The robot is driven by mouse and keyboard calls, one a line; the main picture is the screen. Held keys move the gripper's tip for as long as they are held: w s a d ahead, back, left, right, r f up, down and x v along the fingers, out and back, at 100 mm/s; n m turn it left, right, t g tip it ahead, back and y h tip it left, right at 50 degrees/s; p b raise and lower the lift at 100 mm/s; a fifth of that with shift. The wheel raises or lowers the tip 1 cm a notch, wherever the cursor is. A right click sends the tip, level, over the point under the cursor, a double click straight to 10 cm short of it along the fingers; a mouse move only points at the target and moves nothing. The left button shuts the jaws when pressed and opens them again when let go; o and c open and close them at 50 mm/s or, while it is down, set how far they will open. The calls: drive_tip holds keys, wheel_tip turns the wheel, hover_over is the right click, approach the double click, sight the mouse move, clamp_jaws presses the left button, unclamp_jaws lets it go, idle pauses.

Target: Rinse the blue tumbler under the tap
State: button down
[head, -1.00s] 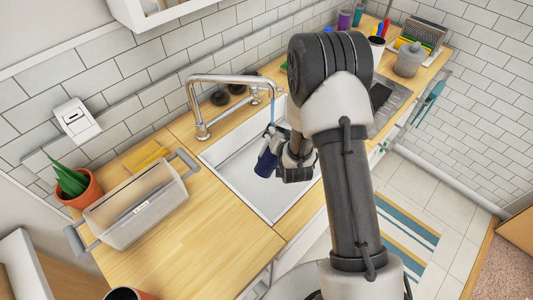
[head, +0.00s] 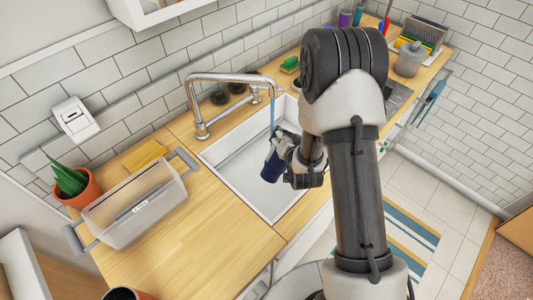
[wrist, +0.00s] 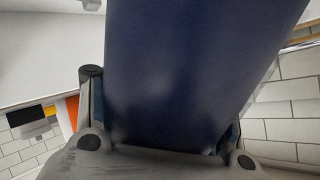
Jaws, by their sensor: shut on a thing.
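The dark blue tumbler (head: 271,167) is in my gripper (head: 283,160), over the white sink (head: 240,182). In the wrist view the tumbler (wrist: 190,70) fills the middle between the two fingers of my gripper (wrist: 160,125), which is shut on it. The tumbler is tilted in the head view. The chrome tap (head: 232,79) arches over the sink from the back. A thin blue stream of water (head: 272,115) falls from its spout towards the tumbler. Whether water enters the tumbler is hidden.
A clear bin with grey handles (head: 135,205) stands on the wooden counter (head: 200,245) left of the sink. A potted plant (head: 78,187) is behind it. A green sponge (head: 290,64) and a grey lidded jar (head: 410,60) stand beyond the sink. The sink's left part is clear.

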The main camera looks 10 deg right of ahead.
drive_tip(key=shift+s+d+b, duration=0.3)
drive_tip(key=shift+s+d, duration=0.45)
drive_tip(key=shift+s, duration=0.25)
drive_tip(key=shift+s+d+b, duration=0.3)
drive_tip(key=shift+s+d, duration=0.45)
drive_tip(key=shift+s, duration=0.25)
drive_tip(key=shift+r, duration=0.1)
drive_tip(key=s+d+r+p, duration=0.3)
drive_tip(key=s+r, duration=0.2)
drive_tip(key=shift+d+r, duration=0.2)
drive_tip(key=shift+r, duration=0.05)
idle(0.6)
